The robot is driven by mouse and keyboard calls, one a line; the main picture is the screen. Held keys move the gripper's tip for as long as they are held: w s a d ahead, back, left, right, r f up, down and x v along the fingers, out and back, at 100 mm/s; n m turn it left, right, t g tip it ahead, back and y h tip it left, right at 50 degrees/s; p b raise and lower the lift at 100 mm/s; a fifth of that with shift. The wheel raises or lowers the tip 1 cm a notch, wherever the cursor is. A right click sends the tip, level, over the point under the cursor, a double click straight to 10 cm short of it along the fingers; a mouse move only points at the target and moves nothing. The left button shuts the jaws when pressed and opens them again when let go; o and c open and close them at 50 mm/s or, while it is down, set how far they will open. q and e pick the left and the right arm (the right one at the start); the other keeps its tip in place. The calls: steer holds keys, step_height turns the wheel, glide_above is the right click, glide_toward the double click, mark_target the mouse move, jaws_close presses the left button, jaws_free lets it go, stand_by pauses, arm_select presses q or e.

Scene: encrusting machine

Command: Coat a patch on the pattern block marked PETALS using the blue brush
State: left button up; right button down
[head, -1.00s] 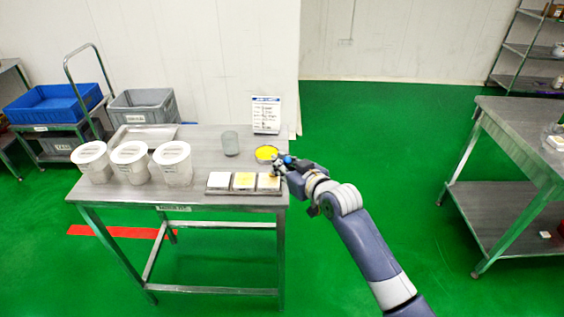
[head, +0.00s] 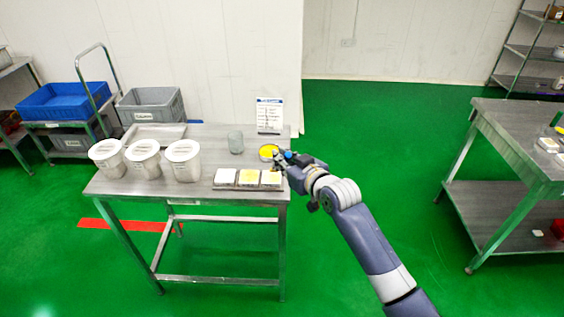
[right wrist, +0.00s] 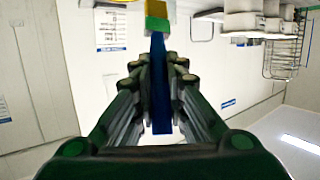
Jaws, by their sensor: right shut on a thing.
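A row of three pattern blocks sits at the table's front right in the head view: a white left block (head: 225,178), a middle block (head: 249,177) and a right block (head: 271,179), the last two with yellow on top. Their markings are too small to read, so I cannot tell which is PETALS. A round dish of yellow (head: 268,152) lies behind the right block. My right gripper (head: 282,157) is beside the dish, shut on the blue brush (right wrist: 160,85). The brush has a green collar and a yellow tip at the top of the right wrist view. My left gripper is not in view.
Three white tubs (head: 144,160) stand on the left of the steel table (head: 215,153). A grey cup (head: 236,142) and a sign (head: 269,115) stand behind the blocks. A second table (head: 500,135) is at right. Green floor lies clear between the tables.

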step_height(320, 180, up, 3)
steer(key=shift+s+f+p, duration=0.1)
steer(key=shift+p, duration=0.85)
steer(key=shift+r, duration=0.3)
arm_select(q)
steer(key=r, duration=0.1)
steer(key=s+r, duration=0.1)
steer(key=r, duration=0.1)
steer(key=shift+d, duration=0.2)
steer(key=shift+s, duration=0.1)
